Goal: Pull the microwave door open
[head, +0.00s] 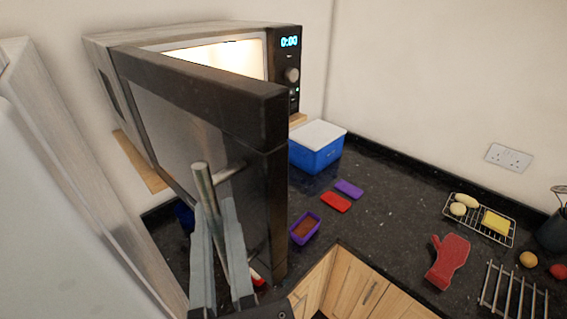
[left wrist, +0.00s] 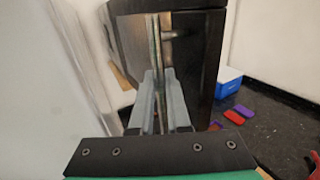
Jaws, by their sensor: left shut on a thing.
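The microwave (head: 290,110) stands on a wooden shelf, its lit interior showing over the door's top edge. Its dark door (head: 205,85) is swung partly open toward me. A metal bar handle (head: 203,185) runs upright on the door's front. My left gripper (head: 220,225) is shut on the handle, with its grey fingers on either side of the bar. The left wrist view also shows the fingers (left wrist: 160,95) around the handle (left wrist: 157,50) and the door (left wrist: 200,60) beyond. My right gripper is not in view.
A pale upright panel (head: 70,180) stands close on the left. On the dark counter (head: 390,190) are a blue box with a white lid (head: 316,150), a purple tub (head: 304,228), a red mitt (head: 447,260) and wire racks (head: 480,218). The counter's middle has free room.

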